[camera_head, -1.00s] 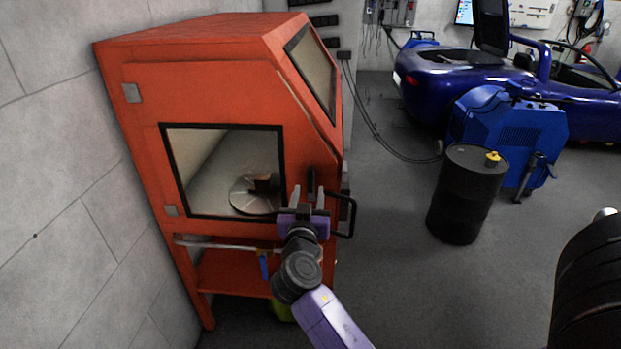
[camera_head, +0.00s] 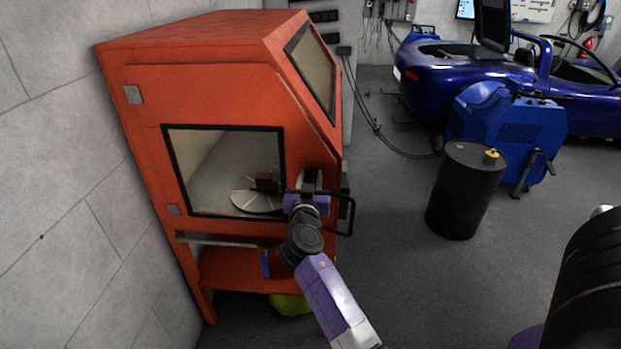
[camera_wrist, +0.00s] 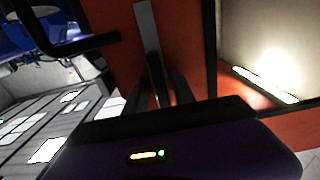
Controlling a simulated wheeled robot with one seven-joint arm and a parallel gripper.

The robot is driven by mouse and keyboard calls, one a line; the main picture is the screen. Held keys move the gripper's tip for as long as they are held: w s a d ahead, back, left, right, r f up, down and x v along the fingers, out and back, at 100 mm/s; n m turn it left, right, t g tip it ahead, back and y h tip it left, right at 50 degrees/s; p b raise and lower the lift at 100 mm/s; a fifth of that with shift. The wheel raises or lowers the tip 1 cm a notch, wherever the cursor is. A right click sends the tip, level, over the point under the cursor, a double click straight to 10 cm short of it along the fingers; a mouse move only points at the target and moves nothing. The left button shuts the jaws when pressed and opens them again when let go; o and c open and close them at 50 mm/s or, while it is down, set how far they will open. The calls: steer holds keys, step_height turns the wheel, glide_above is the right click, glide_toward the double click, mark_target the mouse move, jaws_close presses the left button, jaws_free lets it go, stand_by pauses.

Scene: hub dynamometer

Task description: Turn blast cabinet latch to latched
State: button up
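The orange blast cabinet (camera_head: 220,95) stands against the left wall with its windowed front door closed or nearly so; I cannot tell which. Its latch is mostly hidden behind my gripper (camera_head: 308,178) in the head view. In the wrist view the latch (camera_wrist: 147,30) is a narrow grey bar on the orange door, running down between the fingers of my gripper (camera_wrist: 160,92). The fingers stand on either side of the bar with small gaps visible, so the gripper looks open around it. Contact is not clear.
A black door handle (camera_head: 351,215) sticks out just right of my gripper and also shows in the wrist view (camera_wrist: 60,44). A black drum (camera_head: 465,200), a blue machine (camera_head: 508,130) and a blue car (camera_head: 440,75) stand right. Floor between cabinet and drum is clear.

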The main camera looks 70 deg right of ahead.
jaws_close()
steer(key=shift+n, duration=0.3)
steer(key=n+b, duration=0.1)
steer(key=n, duration=0.1)
steer(key=shift+w+n, duration=0.1)
steer(key=shift+n, duration=0.3)
steer(key=n, duration=0.4)
steer(key=shift+w+a+n+b, duration=0.1)
steer(key=shift+w+n+b, duration=0.05)
steer(key=shift+n+b, duration=0.2)
steer(key=n+p, duration=0.1)
steer(key=n, duration=0.4)
steer(key=shift+w+f, duration=0.1)
steer(key=shift+f, duration=0.05)
steer(key=shift+f+n+p, duration=0.2)
steer(key=shift+n+p, duration=0.45)
steer(key=shift+n, duration=1.7)
